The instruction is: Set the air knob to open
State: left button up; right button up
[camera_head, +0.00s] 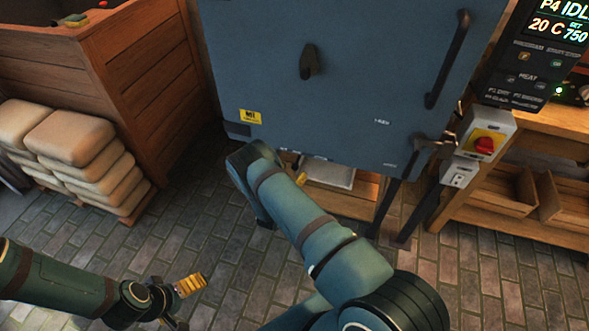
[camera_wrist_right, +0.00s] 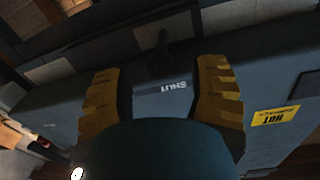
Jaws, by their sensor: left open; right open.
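The blue kiln (camera_head: 370,80) stands ahead. In the right wrist view, a small dark knob (camera_wrist_right: 159,58) sits beyond my right gripper (camera_wrist_right: 160,95), near a white label reading SHUT (camera_wrist_right: 177,87) that appears upside down. The knob's exact setting is too dark to tell. My right gripper is open, with its yellow-padded fingers apart and nothing between them; the knob is ahead of the gap. In the head view my right arm hides the knob and most of that gripper. My left gripper (camera_head: 184,302) is open and empty, low over the brick floor.
A yellow HOT label (camera_head: 250,117) is on the kiln's lower left. A dark flap or handle (camera_head: 308,62) and a long door handle (camera_head: 448,60) stick out of its face. A red switch (camera_head: 484,146) stands right. Stacked sacks (camera_head: 82,150) lie left. The floor between is clear.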

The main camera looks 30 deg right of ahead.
aim_at(299, 158)
jog(key=shift+x, duration=1.25)
jog(key=shift+c, duration=0.4)
grip_shut()
